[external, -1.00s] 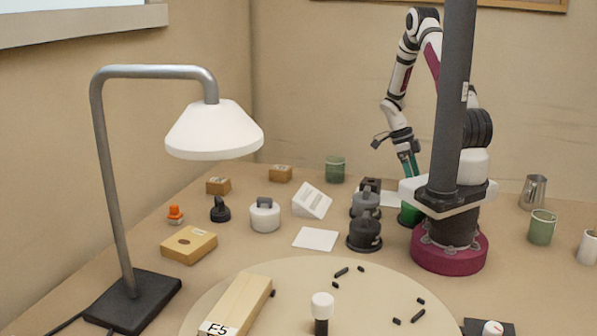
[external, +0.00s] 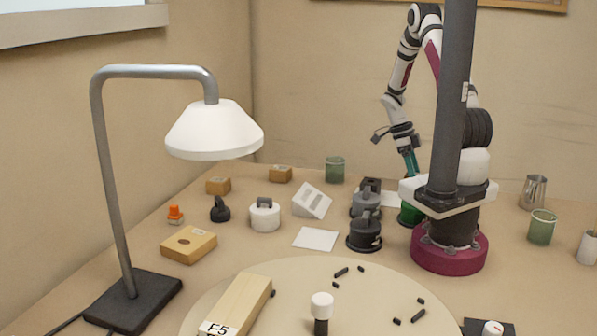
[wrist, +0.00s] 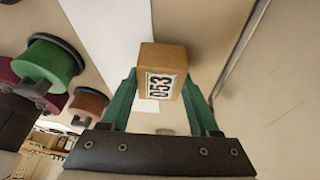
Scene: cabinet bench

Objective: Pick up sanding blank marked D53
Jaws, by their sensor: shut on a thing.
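The sanding blank (wrist: 163,57) is a small orange-brown wooden block with a white label that reads as D53, turned sideways in the wrist view. My gripper (wrist: 160,84) is shut on it, with a green finger along each side. In the external view my gripper (external: 411,163) points down at the back of the bench, behind the dark column and my base. The held blank cannot be made out there.
Two similar wooden blocks (external: 218,186) (external: 280,174) sit at the back left. Dark knobbed pieces (external: 365,233) stand left of my base.

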